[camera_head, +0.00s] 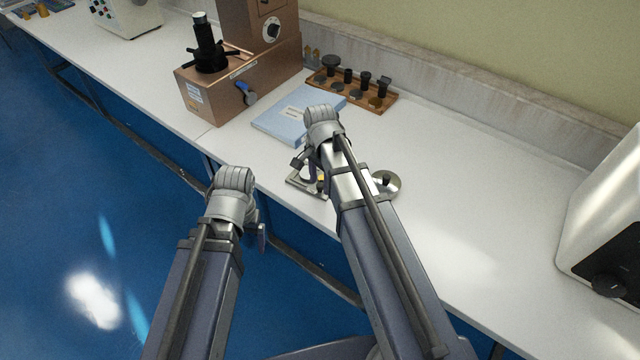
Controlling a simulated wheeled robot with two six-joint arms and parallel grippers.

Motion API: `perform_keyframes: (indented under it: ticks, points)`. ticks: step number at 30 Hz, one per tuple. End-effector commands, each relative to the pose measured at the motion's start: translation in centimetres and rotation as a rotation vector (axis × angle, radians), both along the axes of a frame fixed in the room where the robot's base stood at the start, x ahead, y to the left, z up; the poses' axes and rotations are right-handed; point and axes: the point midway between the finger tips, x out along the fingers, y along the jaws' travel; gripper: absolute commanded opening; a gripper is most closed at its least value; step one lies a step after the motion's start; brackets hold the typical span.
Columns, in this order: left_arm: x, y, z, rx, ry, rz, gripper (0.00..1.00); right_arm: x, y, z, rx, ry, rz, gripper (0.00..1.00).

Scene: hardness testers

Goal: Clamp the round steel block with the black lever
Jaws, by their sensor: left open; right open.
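A round steel disc (394,191) with a small black upright part (386,178) lies on the white bench, just right of my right forearm. The forearm covers its left edge. A flat metal piece (297,181) with a bit of yellow sits near the bench's front edge, mostly hidden under my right wrist. I cannot tell which black part is the lever. My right gripper (307,167) is open over that metal piece, its fingers largely hidden by the wrist. My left gripper (261,236) is open beyond the bench's front edge, over the blue floor, mostly hidden behind its wrist.
A blue book (285,119) lies behind my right wrist. A wooden rack (385,102) with several black-topped pieces stands by the wall. A copper-coloured tester (213,100) stands left, a pale machine (608,225) right. The bench (480,215) between disc and pale machine is clear.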

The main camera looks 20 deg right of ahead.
Motion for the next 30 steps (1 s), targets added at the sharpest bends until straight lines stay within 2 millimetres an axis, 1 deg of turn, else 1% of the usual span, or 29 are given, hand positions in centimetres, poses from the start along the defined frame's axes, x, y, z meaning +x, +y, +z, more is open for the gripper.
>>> perform_keyframes:
  ticks: [3, 4, 18, 19, 30]
  points:
    - [0.00, 0.00, 0.08, 0.000, 0.000, 0.000, 0.88, 0.00, 0.00, 0.08, 0.000, 0.000, 0.000, 0.57]
    - [0.00, 0.00, 0.08, 0.000, 0.000, 0.000, 0.88, 0.00, 0.00, 0.08, 0.000, 0.000, 0.000, 0.55]
    - [0.00, 0.00, 0.07, 0.000, 0.000, 0.000, 0.88, 0.00, 0.00, 0.08, 0.000, 0.000, 0.000, 0.02]
    - [0.00, 0.00, 0.07, 0.000, 0.000, 0.000, 0.88, 0.00, 0.00, 0.07, 0.000, 0.000, 0.000, 0.00]
    - [0.00, 0.00, 0.07, 0.000, 0.000, 0.000, 0.88, -0.01, -0.02, 0.07, 0.000, 0.000, 0.004, 0.00]
